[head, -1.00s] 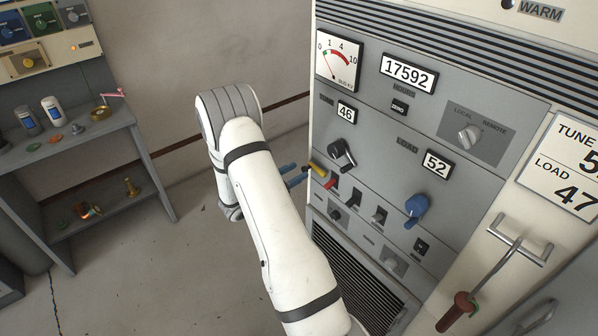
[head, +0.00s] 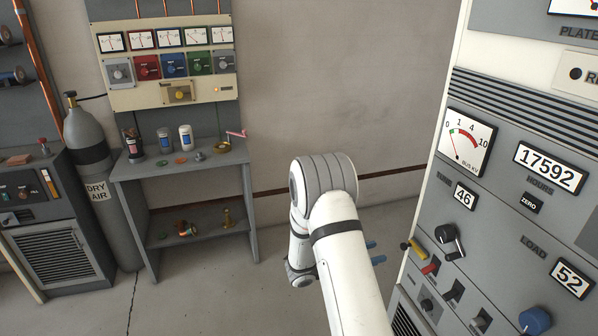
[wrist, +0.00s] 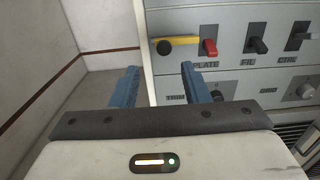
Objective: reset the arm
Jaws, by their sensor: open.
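My arm, white with dark bands, rises in front of the transmitter rack in the head view. My gripper (head: 374,252) is mostly hidden behind the arm there; only its blue fingertips show, left of the rack's lower panel. In the wrist view my gripper (wrist: 158,84) has its two blue fingers spread apart with nothing between them. The yellow handle (wrist: 178,41) on the panel edge lies just beyond the fingers. It also shows in the head view (head: 415,252). The red PLATE switch (wrist: 209,47) is to its right.
The transmitter rack (head: 485,140) fills the right, with a TUNE crank (head: 449,240) and blue LOAD knob (head: 535,320). A grey table (head: 185,170) with small items stands at left, beside a DRY AIR cylinder (head: 88,150). Floor between table and rack is clear.

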